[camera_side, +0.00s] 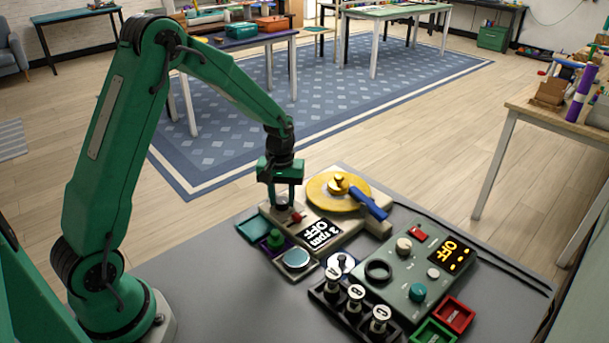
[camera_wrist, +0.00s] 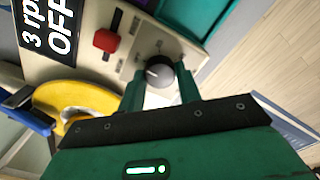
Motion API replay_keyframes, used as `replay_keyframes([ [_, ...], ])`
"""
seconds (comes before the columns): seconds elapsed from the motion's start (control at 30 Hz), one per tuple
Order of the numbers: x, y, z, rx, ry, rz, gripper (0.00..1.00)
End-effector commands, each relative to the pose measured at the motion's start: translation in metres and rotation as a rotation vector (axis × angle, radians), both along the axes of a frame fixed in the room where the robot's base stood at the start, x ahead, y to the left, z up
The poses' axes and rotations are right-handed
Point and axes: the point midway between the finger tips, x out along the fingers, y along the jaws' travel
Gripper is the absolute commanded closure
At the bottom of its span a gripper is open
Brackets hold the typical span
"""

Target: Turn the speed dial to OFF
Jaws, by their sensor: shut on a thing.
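The dial is a round black knob (camera_wrist: 159,73) with a white pointer mark, on the cream panel of the turntable machine (camera_wrist: 85,85). In the wrist view the mark points toward the left. Small marks ring the knob, too small to read. My gripper (camera_wrist: 160,88) is shut on the knob, one finger on each side. In the side view my gripper (camera_side: 283,201) reaches down onto the machine's near left end, and the fingers partly hide the knob. The machine's black display (camera_side: 320,234) reads "3 rpm" and "OFF".
A red switch (camera_wrist: 106,40) sits close beside the knob. The yellow turntable disc (camera_side: 320,191) and a blue arm (camera_side: 371,204) lie to the right. A grey-green control box (camera_side: 405,270) with its own OFF display and a black rack (camera_side: 352,312) stand nearer the front.

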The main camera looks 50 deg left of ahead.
Motion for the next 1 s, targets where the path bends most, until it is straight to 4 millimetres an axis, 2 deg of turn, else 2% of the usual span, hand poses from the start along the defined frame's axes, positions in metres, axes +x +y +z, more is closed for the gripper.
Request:
replay_keyframes([
  [0.23, -0.0004, -0.0001, 0.0015, 0.0, 0.001, 0.066, 0.89],
  [0.63, -0.0002, -0.0001, 0.0014, 0.0, 0.0, 0.073, 0.89],
  [0.67, -0.0001, 0.0, 0.0013, 0.0, 0.0, 0.073, 0.62],
  [0.77, 0.0, 0.0, 0.0012, 0.0, 0.0, 0.073, 0.44],
  [1.0, -0.0001, -0.0001, 0.0005, 0.0, 0.0, 0.072, 0.44],
])
